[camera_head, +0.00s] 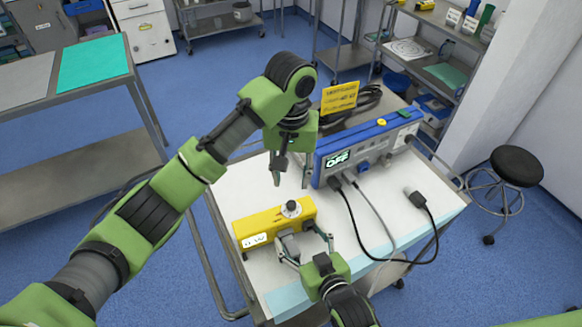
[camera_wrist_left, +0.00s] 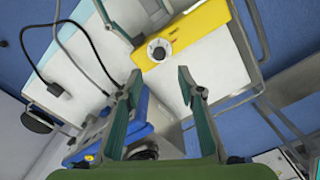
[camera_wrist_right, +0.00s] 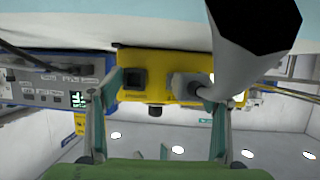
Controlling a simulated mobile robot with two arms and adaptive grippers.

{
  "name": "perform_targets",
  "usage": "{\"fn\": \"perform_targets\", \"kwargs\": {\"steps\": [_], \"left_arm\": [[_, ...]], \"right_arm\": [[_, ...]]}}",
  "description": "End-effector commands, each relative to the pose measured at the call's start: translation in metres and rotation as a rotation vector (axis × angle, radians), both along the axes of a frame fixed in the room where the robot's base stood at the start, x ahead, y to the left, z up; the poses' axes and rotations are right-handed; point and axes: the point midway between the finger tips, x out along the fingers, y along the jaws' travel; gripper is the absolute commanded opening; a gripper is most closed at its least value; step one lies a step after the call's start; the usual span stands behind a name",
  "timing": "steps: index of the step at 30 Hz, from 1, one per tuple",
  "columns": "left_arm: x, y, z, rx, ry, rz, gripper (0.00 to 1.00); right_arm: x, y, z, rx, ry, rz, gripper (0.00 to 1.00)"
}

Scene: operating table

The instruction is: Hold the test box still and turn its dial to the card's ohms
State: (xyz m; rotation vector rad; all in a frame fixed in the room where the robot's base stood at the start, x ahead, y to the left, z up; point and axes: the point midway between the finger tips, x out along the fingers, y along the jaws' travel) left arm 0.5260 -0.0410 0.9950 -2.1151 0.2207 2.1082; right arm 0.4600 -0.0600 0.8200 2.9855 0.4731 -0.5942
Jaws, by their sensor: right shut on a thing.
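The yellow test box (camera_head: 262,222) lies on the white cart top, with a dark round dial (camera_head: 291,207) on its top face. In the left wrist view the dial (camera_wrist_left: 158,51) sits on a white disc; its setting is too small to read. My left gripper (camera_head: 291,182) is open and empty above and behind the box, apart from the dial. My right gripper (camera_head: 306,244) is shut on the box at its near side. The right wrist view shows its fingers against the yellow box (camera_wrist_right: 147,62).
A blue-and-white unit (camera_head: 365,140) with a display reading OFF stands behind the box. The cart top (camera_head: 385,215) is otherwise mostly clear. A stool (camera_head: 516,167) stands at right.

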Motion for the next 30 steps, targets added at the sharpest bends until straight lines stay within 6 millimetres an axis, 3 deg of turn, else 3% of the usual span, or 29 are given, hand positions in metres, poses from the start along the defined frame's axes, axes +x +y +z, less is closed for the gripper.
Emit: {"fn": "perform_targets", "kwargs": {"steps": [6,20,21,22,30], "left_arm": [[0.0,0.001,0.025,0.002,-0.001,0.0,0.35],[-0.001,0.0,0.029,0.0,0.001,0.001,0.35],[-0.001,0.0,0.028,0.0,0.001,0.001,0.35],[-0.001,0.0,0.028,0.0,0.001,0.001,0.35],[-0.001,0.0,0.028,0.0,0.001,0.0,0.35]], "right_arm": [[-0.001,0.0,-0.001,0.0,0.003,0.001,0.4],[0.0,0.0,-0.001,0.001,0.002,0.001,0.4],[0.0,0.0,-0.001,0.001,0.002,0.001,0.81],[0.0,0.0,-0.001,0.001,0.002,0.001,0.89],[0.0,0.0,0.0,0.0,0.001,0.0,0.9]]}}
